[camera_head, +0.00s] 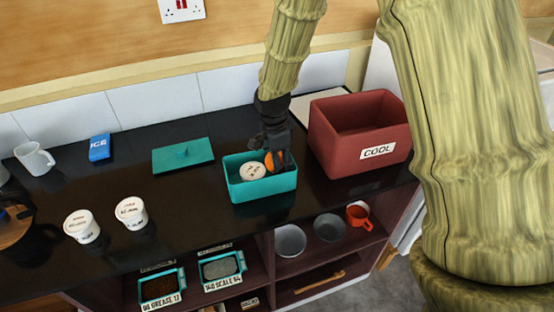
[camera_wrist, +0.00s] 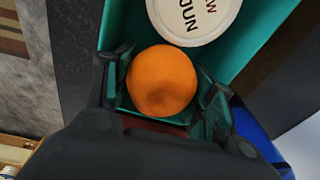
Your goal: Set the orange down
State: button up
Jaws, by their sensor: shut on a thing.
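An orange (camera_head: 270,161) is held between the fingers of my gripper (camera_head: 277,160) at the teal box (camera_head: 262,189) on the dark counter. In the wrist view the orange (camera_wrist: 161,80) sits between both fingertips, with teal walls around it. A white lidded tub (camera_head: 252,171) with dark lettering stands in the box to the left of the orange. The tub lid (camera_wrist: 195,15) shows just above the orange in the wrist view. I cannot tell whether the orange touches the box floor.
An open red COOL bin (camera_head: 330,140) stands right of the box. A teal lid (camera_head: 183,156) lies to the left, with a blue ICE pack (camera_head: 99,148) beyond. Two white tubs (camera_head: 82,226) (camera_head: 131,213) and a white mug (camera_head: 34,158) stand farther left. Shelves below hold bowls.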

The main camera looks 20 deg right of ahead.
jog(key=o, duration=0.8)
notch_tip(320, 180, up, 2)
jog(key=r, duration=0.3)
jog(key=r+b, duration=0.1)
jog(key=r, duration=0.3)
jog(key=r+b, duration=0.1)
jog(key=r, duration=0.3)
jog(key=shift+s+a+r, duration=0.1)
jog(key=shift+s+a, duration=0.25)
jog(key=shift+a, duration=0.05)
